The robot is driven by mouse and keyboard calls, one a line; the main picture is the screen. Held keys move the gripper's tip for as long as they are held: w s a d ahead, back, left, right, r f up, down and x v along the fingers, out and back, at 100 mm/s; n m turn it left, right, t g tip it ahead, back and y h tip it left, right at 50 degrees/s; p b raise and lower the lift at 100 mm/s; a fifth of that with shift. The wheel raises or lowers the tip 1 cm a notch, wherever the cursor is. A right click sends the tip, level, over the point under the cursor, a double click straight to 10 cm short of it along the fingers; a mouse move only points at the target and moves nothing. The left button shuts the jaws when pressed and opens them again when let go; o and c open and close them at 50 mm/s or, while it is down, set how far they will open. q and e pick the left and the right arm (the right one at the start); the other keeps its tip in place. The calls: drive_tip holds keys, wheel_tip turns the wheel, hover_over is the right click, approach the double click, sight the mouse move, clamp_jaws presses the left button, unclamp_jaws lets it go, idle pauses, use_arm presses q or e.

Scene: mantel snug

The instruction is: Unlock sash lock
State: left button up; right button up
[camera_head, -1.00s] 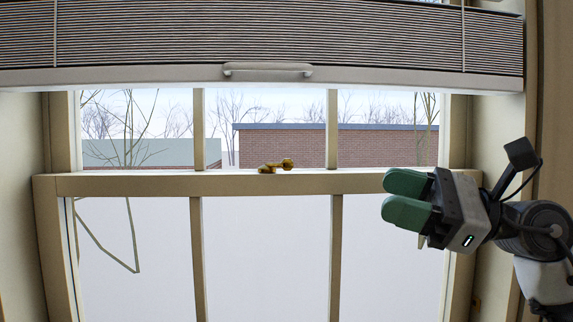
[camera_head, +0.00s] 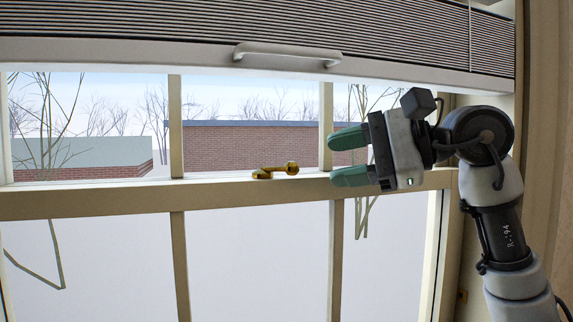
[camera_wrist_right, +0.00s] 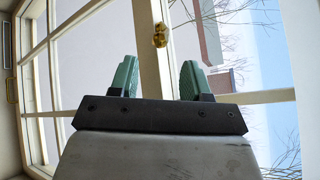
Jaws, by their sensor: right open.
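The brass sash lock (camera_head: 275,171) sits on top of the meeting rail (camera_head: 235,194) of the window, near its middle. Its lever, with a round knob end, points to the right in the head view. My right gripper (camera_head: 332,158) is open and empty to the right of the lock, its green fingers pointing left toward it with a gap between. In the right wrist view the lock (camera_wrist_right: 159,36) shows beyond and between the two open fingertips (camera_wrist_right: 158,72). My left gripper is not in view.
A pleated blind with a pale bottom rail and handle (camera_head: 288,55) hangs above the lock. Vertical glazing bars (camera_head: 326,125) divide the panes. A side wall and frame stand close to the right of my arm.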

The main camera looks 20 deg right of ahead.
sight(291, 169)
drive_tip(key=p+x, duration=0.1)
drive_tip(key=x, duration=0.6)
drive_tip(key=shift+r, duration=0.1)
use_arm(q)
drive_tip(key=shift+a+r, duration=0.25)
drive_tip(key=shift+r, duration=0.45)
use_arm(e)
drive_tip(key=shift+w+a+f, duration=0.2)
drive_tip(key=shift+w+a, duration=0.05)
drive_tip(key=shift+a, duration=0.2)
clamp_jaws()
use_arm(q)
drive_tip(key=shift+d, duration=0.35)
